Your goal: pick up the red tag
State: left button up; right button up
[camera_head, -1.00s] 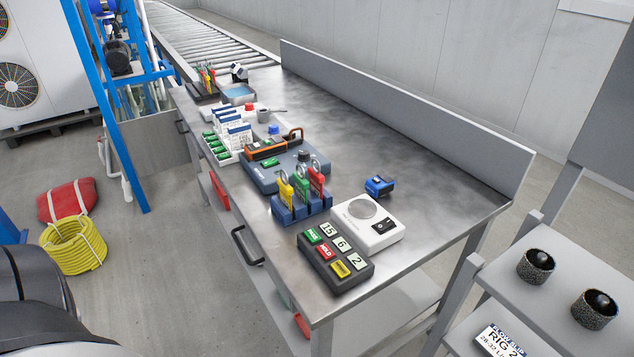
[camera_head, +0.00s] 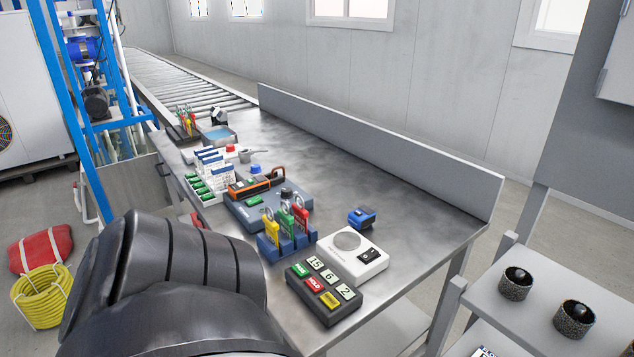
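The red tag (camera_head: 301,219) stands upright in a blue holder (camera_head: 287,246) on the metal workbench. It is the rightmost of three tags, beside a green tag (camera_head: 286,219) and a yellow tag (camera_head: 271,231). Metal rings show at the tops of the tags. A dark part of my arm fills the lower left of the view, left of the bench's near end. Neither gripper's fingers show in the view.
A dark button box (camera_head: 324,304) and a white device with a round plate (camera_head: 343,262) stand at the bench's near end. A blue device (camera_head: 362,217) lies behind them. A dark blue case (camera_head: 240,211) stands left of the holder. The bench's right rear surface is clear.

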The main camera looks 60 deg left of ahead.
aim_at(300, 215)
jog(key=k, duration=0.55)
jog(key=u, duration=0.85)
